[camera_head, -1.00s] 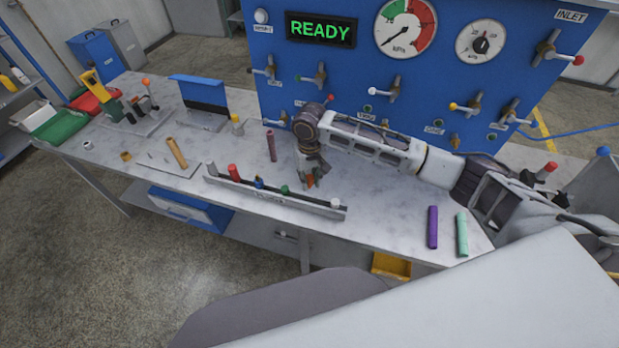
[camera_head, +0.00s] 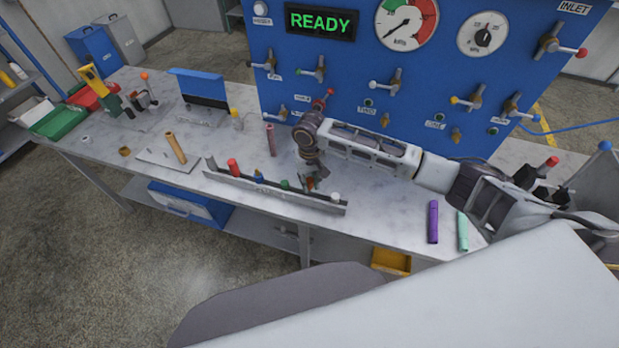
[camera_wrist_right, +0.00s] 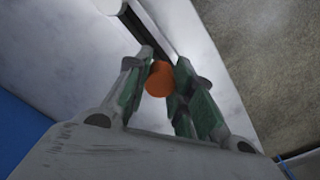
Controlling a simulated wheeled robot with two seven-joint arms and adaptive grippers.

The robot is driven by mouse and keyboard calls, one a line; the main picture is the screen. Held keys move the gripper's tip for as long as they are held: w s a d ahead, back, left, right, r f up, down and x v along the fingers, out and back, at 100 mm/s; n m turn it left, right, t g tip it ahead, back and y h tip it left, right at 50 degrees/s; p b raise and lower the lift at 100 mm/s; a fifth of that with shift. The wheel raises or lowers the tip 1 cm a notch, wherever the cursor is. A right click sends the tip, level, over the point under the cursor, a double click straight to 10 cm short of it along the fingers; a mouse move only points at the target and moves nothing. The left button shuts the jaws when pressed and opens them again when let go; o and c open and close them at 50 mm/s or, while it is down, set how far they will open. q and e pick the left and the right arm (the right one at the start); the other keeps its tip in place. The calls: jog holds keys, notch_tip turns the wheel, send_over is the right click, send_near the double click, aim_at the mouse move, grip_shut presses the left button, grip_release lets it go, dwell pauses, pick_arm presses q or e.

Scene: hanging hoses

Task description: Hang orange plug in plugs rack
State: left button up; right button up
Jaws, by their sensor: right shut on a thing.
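The plugs rack (camera_head: 225,183) is a long, low grey rail along the front edge of the bench. It holds a red plug (camera_head: 233,167), a blue plug (camera_head: 259,175), a green plug (camera_head: 285,185) and a white plug (camera_head: 336,197). My right gripper (camera_head: 311,185) points down at the rack, between the green and white plugs. It is shut on the orange plug (camera_wrist_right: 160,78), whose round top shows between the fingers in the right wrist view. The plug's lower end is hidden, so I cannot tell if it touches the rack. My left gripper is out of view.
The blue valve panel (camera_head: 400,70) rises behind my arm.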

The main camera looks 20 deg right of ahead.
aim_at(309, 189)
jog(key=shift+f, duration=0.65)
jog(key=shift+p, duration=0.45)
dwell(1.2)
jog(key=shift+f, duration=1.85)
dwell(1.4)
jog(key=o, duration=1.1)
jog(key=shift+r, duration=0.1)
jog(key=shift+r, duration=5.9)
